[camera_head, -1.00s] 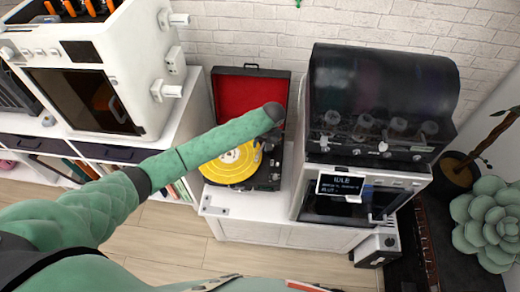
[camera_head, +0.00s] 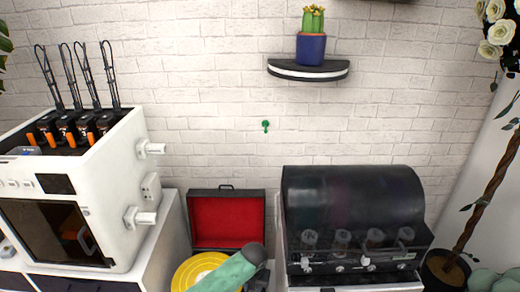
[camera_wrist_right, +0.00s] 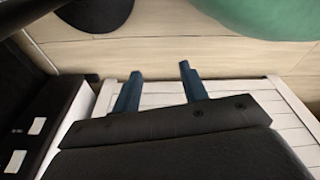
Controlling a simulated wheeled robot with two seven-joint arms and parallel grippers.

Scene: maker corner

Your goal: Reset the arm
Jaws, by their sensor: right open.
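My left arm, with green links, comes in at the bottom of the head view. Its dark rounded end (camera_head: 254,253) is in front of the record player, and no fingers of the left gripper can be made out there. My right gripper (camera_wrist_right: 161,84) shows only in the right wrist view. Its two blue fingers stand apart with nothing between them, above a white slatted surface (camera_wrist_right: 240,92) and the wooden floor (camera_wrist_right: 160,55).
A white machine (camera_head: 130,190) with orange-tipped parts stands left. The record player's red lid (camera_head: 228,222) is open behind its yellow record (camera_head: 190,272). A dark-hooded machine (camera_head: 350,200) stands right. A cactus pot (camera_head: 311,48) sits on a wall shelf (camera_head: 308,76).

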